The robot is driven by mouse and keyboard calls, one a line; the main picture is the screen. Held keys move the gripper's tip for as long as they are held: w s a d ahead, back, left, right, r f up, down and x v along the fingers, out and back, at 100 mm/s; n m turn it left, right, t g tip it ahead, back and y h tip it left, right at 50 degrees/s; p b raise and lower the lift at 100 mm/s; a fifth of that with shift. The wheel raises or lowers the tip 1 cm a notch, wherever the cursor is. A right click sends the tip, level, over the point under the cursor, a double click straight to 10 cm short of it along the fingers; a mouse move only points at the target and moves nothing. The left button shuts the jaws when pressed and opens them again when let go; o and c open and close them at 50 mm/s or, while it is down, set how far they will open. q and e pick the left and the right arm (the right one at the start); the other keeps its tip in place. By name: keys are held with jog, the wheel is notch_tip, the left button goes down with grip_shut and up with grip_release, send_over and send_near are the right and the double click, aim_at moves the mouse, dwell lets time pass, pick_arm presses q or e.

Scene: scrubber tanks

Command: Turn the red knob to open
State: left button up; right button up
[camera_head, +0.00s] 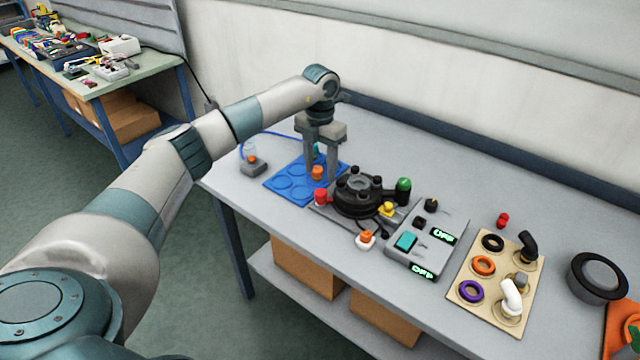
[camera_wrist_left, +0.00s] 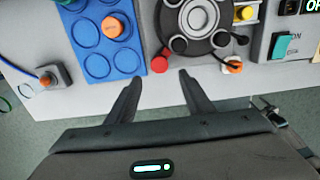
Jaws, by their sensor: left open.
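The red knob (camera_head: 320,196) sits at the left side of a round black device (camera_head: 358,207) on the table. My left gripper (camera_head: 319,175) points down over the blue tray's right part, near the knob. Its two fingers are apart, with nothing seen held between them. In the left wrist view, the red knob (camera_wrist_left: 159,64) appears just beyond the gap between the fingertips (camera_wrist_left: 158,79). I cannot tell how far above it they are. The device also carries a green knob (camera_head: 403,186) and a yellow knob (camera_head: 387,209). My right gripper is not in view.
The blue tray (camera_head: 284,183) holds an orange-capped vial (camera_head: 317,173). An orange-topped white piece (camera_head: 366,240) stands in front of the device. A control box (camera_head: 425,240) with OFF displays and a beige board (camera_head: 465,296) with rings stand to the right.

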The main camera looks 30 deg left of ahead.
aim_at(320, 192)
pick_arm(q)
notch_tip(320, 192, down, 8)
jog(key=shift+r+p, duration=0.2)
jog(key=shift+p, duration=0.8)
jog(key=shift+c, duration=0.2)
jog(key=c, duration=1)
